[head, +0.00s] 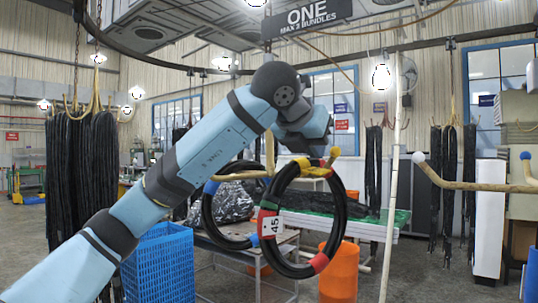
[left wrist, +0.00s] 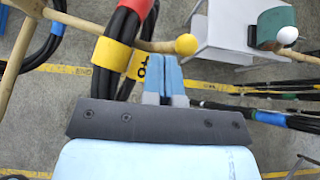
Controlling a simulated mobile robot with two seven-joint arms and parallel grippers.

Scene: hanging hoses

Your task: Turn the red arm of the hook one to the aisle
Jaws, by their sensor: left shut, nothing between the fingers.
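The sign ONE (head: 307,18) hangs at the top of the head view. I see no arm with a red tip; my left arm covers part of the hook. My left gripper (head: 318,130) is just above the yellow tip in the head view, its fingers hard to make out. In the left wrist view its blue fingers (left wrist: 163,75) are shut and empty, by the yellow ball (left wrist: 186,44) and the taped hoses (left wrist: 122,45). My right gripper is out of view.
Another black hose loop (head: 213,215) hangs to the left. A tan arm with a white ball (head: 419,157) and a blue ball (head: 525,155) stand at the right. A blue crate (head: 160,265), an orange bin (head: 340,275) and a table are below.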

